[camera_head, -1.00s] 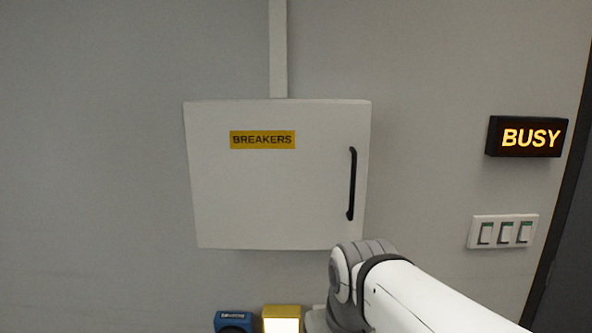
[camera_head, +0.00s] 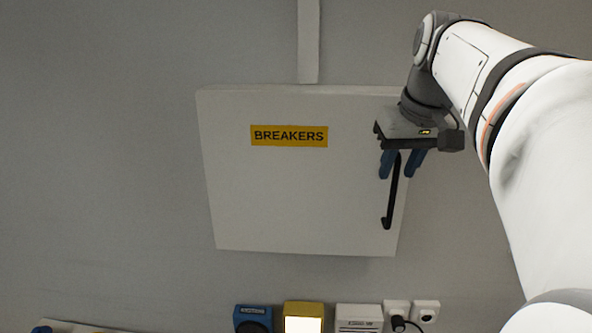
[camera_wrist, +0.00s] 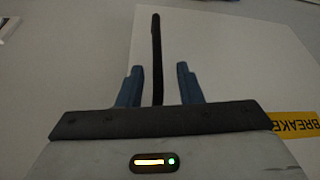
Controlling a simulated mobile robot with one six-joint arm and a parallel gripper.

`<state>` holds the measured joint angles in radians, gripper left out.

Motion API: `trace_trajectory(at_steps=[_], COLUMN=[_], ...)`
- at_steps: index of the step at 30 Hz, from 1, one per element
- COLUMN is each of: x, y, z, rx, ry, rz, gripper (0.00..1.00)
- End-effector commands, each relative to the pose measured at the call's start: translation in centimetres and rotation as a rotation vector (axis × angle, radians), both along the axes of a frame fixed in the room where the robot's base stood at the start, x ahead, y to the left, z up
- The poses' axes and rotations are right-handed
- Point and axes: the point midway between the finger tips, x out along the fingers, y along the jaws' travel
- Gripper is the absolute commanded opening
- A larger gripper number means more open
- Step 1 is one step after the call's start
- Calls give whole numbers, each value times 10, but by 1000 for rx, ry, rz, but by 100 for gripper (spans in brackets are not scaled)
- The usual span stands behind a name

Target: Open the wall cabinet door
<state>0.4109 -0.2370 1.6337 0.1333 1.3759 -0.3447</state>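The white wall cabinet door (camera_head: 290,200) with its yellow BREAKERS label (camera_head: 289,136) looks shut. Its black vertical bar handle (camera_head: 391,205) is on the right side of the door. My gripper (camera_head: 401,174) is at the upper part of the handle, pointing down, with its two blue fingers open. In the wrist view the handle (camera_wrist: 157,50) runs between the spread fingers of my gripper (camera_wrist: 160,75), with a gap on each side. The handle's top end is hidden behind my gripper in the head view.
A vertical conduit (camera_head: 309,40) runs up the wall from the cabinet. Below stand a blue device (camera_head: 253,318), a yellow lit box (camera_head: 303,312), a white box (camera_head: 359,318) and wall sockets (camera_head: 412,311). The wall left of the cabinet is clear.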

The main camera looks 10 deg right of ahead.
Motion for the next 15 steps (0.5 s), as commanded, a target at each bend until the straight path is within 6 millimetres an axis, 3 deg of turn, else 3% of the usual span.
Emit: trace_trajectory(at_steps=[7, 15], x=[11, 13], y=[-4, -5], z=[-30, -36], rx=[0, -1], ry=[1, -1], rz=[-8, -10], gripper=[33, 33])
